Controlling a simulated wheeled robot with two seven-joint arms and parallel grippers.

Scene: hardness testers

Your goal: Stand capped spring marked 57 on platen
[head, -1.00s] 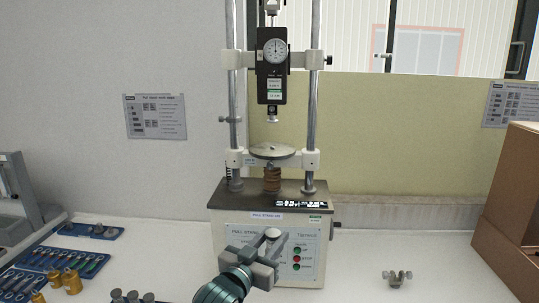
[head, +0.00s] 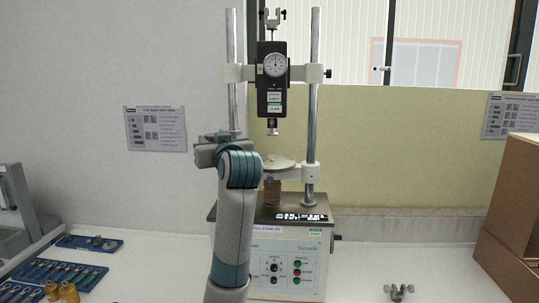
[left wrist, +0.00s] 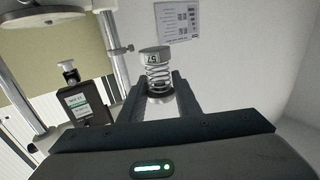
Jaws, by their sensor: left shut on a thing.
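The capped spring (left wrist: 159,68) shows in the left wrist view as a bare coil with a light grey cap marked 57. My left gripper (left wrist: 160,84) is shut on it, with the coil between the fingers. In the head view my left gripper (head: 212,150) is at the left column of the test stand, left of the platen, and hides the spring and fingertips. The round grey platen (head: 284,162) is bare where it shows; my arm covers its left part. It also shows at the top left of the left wrist view (left wrist: 38,6). My right gripper is out of view.
The force gauge (head: 272,82) hangs above the platen between two upright columns (head: 314,110). Blue trays (head: 55,277) and brass weights (head: 67,292) lie at the left. A small winged fitting (head: 399,292) and a cardboard box (head: 515,215) are at the right.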

